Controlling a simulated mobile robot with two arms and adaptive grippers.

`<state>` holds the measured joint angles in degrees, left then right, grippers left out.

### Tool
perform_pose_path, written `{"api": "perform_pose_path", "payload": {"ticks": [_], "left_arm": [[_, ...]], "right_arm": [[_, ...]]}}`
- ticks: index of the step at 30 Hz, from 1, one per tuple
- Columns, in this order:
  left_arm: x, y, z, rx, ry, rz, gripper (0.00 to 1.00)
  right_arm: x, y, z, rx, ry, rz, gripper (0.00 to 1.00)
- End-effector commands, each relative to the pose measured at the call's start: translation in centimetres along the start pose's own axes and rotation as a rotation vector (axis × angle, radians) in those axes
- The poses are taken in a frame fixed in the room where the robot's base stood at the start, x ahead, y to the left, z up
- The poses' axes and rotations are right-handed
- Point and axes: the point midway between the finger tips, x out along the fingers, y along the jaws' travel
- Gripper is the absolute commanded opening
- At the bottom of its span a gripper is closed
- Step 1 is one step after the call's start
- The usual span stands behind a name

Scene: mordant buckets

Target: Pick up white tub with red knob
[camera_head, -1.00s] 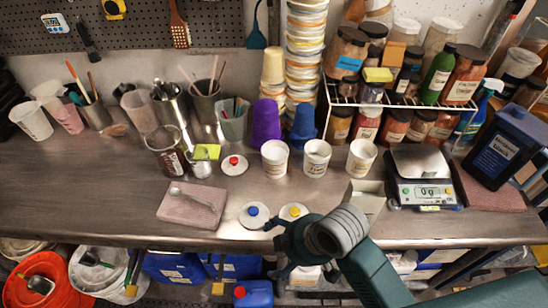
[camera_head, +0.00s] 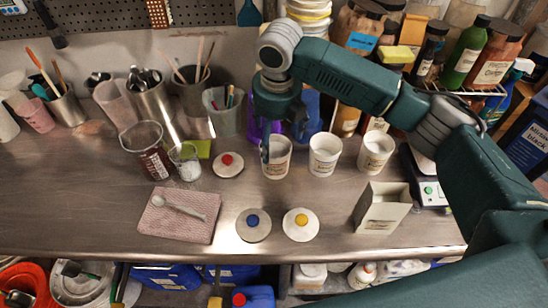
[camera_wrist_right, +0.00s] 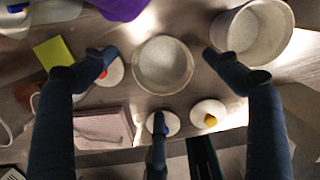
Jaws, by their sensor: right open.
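My right gripper (camera_head: 280,138) is open above the leftmost of three lidless white tubs. In the right wrist view its spread fingers (camera_wrist_right: 159,56) frame the leftmost tub (camera_wrist_right: 163,66), with no visible contact. This tub (camera_head: 277,166) stands upright in the head view, its far side partly hidden by the gripper. No tub bears a red knob. A round white lid with a red knob (camera_head: 228,163) lies on the bench just left of the leftmost tub, and also shows behind a finger in the wrist view (camera_wrist_right: 114,74). My left gripper is not in view.
The middle tub (camera_head: 324,156) and right tub (camera_head: 376,154) stand close by. Blue-knobbed (camera_head: 253,226) and yellow-knobbed (camera_head: 300,225) lids lie in front. A glass beaker (camera_head: 186,165) stands left; a small box (camera_head: 381,209) stands right. Purple and blue cups are behind.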

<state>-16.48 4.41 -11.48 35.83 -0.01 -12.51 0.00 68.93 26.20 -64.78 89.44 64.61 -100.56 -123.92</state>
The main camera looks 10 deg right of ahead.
Motion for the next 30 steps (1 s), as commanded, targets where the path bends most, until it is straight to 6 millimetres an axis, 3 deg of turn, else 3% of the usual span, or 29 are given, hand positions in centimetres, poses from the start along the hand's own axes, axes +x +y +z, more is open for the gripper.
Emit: {"api": "perform_pose_path", "payload": {"ticks": [8, 17, 24, 30], "left_arm": [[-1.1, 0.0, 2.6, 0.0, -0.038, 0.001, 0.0], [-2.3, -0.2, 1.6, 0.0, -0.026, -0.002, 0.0], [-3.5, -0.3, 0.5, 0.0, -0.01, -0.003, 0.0], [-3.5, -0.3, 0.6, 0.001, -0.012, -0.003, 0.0]], "right_arm": [[3.9, -0.2, 0.1, -0.011, 0.005, -0.004, 0.88], [6.4, -0.4, 0.0, -0.01, 0.003, -0.004, 0.88], [9.9, -0.5, -0.1, -0.011, 0.002, -0.004, 0.88], [10.5, -0.4, -0.1, -0.012, -0.002, -0.002, 0.88]]}}
